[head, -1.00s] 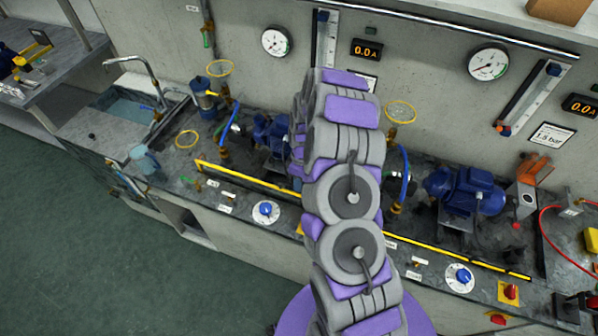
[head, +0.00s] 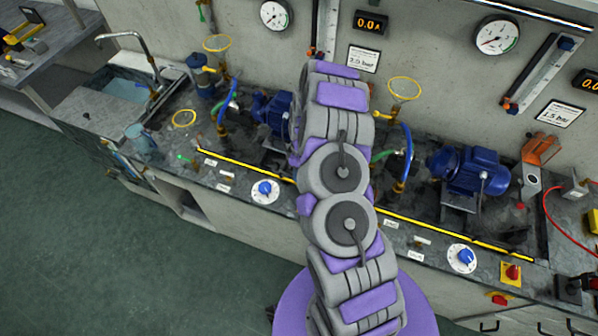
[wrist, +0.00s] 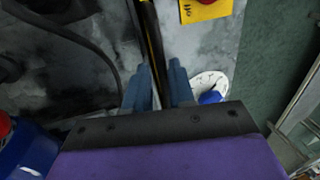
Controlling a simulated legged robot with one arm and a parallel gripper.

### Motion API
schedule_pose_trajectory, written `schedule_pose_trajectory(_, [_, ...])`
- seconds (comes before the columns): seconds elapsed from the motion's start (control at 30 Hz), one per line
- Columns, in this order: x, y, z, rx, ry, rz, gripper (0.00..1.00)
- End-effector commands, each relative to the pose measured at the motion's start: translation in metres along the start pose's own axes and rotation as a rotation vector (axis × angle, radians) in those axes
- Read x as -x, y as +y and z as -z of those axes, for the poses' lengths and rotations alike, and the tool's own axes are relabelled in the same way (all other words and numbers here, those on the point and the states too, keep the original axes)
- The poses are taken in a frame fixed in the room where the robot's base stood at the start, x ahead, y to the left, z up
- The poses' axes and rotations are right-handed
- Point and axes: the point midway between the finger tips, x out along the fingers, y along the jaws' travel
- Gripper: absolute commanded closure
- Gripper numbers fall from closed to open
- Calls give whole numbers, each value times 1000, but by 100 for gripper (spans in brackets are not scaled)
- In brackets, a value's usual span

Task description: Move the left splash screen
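The left splash screen (head: 245,164) shows as a thin yellow edge along the front of the left pump bay. Its right end is hidden behind my arm in the head view. In the wrist view, a yellow and black edge (wrist: 153,40) runs down from the top to my gripper (wrist: 160,68). The two blue fingers stand apart, one on each side of this edge, and look open. I cannot tell whether they touch it. My gripper is hidden behind my arm in the head view.
A white dial with a blue knob (wrist: 211,97) lies close right of the fingers, and a yellow switch plate (wrist: 205,8) is above. The right screen (head: 455,234) fronts the right pump (head: 470,170). Valves and hoses stand behind. The sink (head: 125,90) is left.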

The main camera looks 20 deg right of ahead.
Motion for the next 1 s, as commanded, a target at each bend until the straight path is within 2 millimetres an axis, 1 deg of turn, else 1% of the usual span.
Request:
schedule_pose_trajectory(0.03, [0, 0, 0, 0, 0, -1, 71])
schedule_pose_trajectory(0.13, [2, -1, -1, 0, 1, -1, 62])
schedule_pose_trajectory(0.37, [2, -1, -1, 0, 2, -2, 62])
schedule_pose_trajectory(0.47, [8, -1, 0, 1, 3, -3, 62])
schedule_pose_trajectory(0.57, [20, 0, 0, 0, 5, -5, 62])
schedule_pose_trajectory(0.67, [38, 0, -1, -1, 4, -4, 62])
schedule_pose_trajectory(1.0, [115, 1, 0, 0, 6, -7, 62])
